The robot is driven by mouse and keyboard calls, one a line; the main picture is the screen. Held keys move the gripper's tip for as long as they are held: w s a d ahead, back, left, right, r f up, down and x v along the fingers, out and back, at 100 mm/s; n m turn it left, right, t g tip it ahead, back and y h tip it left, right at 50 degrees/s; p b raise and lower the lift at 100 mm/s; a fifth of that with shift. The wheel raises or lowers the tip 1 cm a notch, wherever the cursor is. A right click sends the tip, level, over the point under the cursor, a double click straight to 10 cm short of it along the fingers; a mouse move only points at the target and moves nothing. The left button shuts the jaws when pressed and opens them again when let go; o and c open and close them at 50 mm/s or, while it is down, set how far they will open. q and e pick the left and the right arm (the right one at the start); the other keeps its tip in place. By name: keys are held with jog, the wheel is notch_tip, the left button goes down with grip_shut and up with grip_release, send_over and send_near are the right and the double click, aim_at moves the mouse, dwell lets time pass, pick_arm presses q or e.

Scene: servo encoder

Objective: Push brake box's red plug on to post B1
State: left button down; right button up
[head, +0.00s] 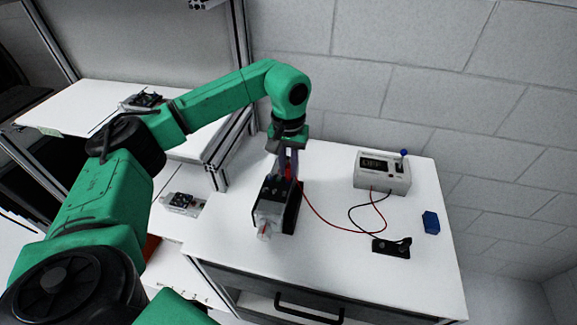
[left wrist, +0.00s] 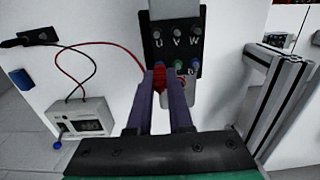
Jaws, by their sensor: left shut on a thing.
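The brake box (head: 370,183) is a white case with an "OFF" display at the table's back right; it also shows in the left wrist view (left wrist: 92,106). Its red wire runs to the red plug (left wrist: 159,78). My left gripper (left wrist: 168,76) is shut on the plug; in the head view the gripper (head: 288,172) is over the motor unit. The motor's black terminal block (left wrist: 172,48) has an upper row of posts marked U, V, W and a lower row. The plug is at the lower row's left end and hides the post there. I cannot tell whether they touch.
The black wire runs to a small black holder (head: 391,248) on the white table (head: 330,258). A blue block (head: 431,222) lies near the right edge. An aluminium frame post (head: 215,165) stands left of the motor. The table's middle is clear except for the wires.

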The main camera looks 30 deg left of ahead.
pick_arm(q)
jog(key=shift+f, duration=0.2)
dwell(0.5)
jog(key=c, duration=0.8)
grip_release()
jog(key=shift+o, duration=0.2)
jog(key=shift+r, duration=0.1)
notch_tip(320, 180, up, 7)
jog(key=p, duration=0.4)
jog(key=shift+p, duration=0.3)
